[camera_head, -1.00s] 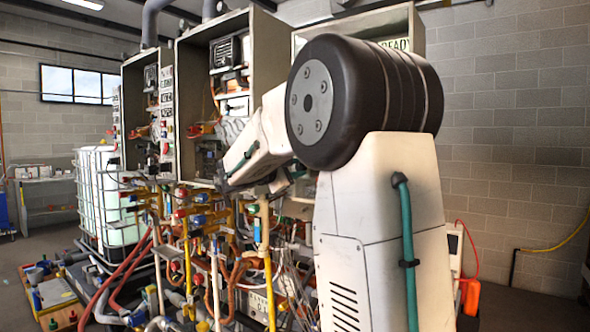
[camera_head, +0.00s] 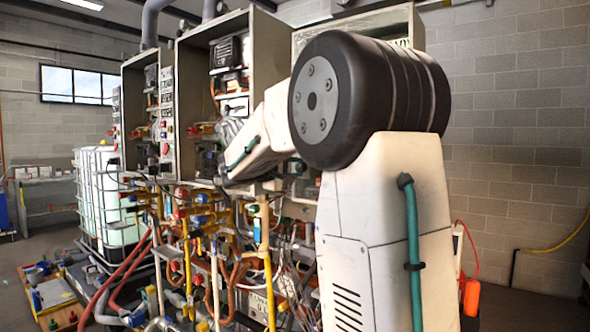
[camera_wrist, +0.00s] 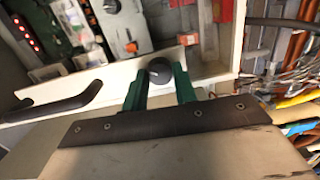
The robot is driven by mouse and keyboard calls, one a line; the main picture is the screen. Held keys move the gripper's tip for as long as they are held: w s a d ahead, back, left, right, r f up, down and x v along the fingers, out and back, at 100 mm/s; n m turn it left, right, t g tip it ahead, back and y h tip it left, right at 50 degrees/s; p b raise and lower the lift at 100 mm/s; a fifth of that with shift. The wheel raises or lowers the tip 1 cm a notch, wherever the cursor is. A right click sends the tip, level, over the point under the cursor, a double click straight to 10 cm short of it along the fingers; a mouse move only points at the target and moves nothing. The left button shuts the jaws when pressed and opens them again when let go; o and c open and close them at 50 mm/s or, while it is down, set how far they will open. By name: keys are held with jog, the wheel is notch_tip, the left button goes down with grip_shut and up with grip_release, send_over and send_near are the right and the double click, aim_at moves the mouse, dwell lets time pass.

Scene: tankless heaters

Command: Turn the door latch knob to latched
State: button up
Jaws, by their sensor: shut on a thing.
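In the wrist view, the latch knob (camera_wrist: 160,71) is a dark round knob on the pale edge of an open heater cabinet. My gripper (camera_wrist: 160,80) has its two green fingers on either side of the knob and is shut on it. The fingers hide the knob's sides, and I cannot tell from its face which way it is turned. In the head view, my own arm covers the gripper and the knob.
A black curved handle (camera_wrist: 62,108) is left of the gripper in the wrist view. Orange pipes and loose wires (camera_wrist: 290,70) lie to the right. In the head view, open cabinets (camera_head: 212,75) stand over dense valves and yellow pipes (camera_head: 266,250). A white tank (camera_head: 103,200) is at the left.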

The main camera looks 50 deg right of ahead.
jog(key=m, duration=0.5)
jog(key=shift+t, duration=0.3)
jog(key=m, duration=0.5)
jog(key=shift+s+t, duration=0.1)
jog(key=shift+t, duration=0.2)
jog(key=o, duration=1)
jog(key=a, duration=0.7)
jog(key=shift+s+a+r, duration=0.3)
jog(key=shift+a+r, duration=0.05)
jog(key=shift+r, duration=0.05)
jog(key=shift+y, duration=0.3)
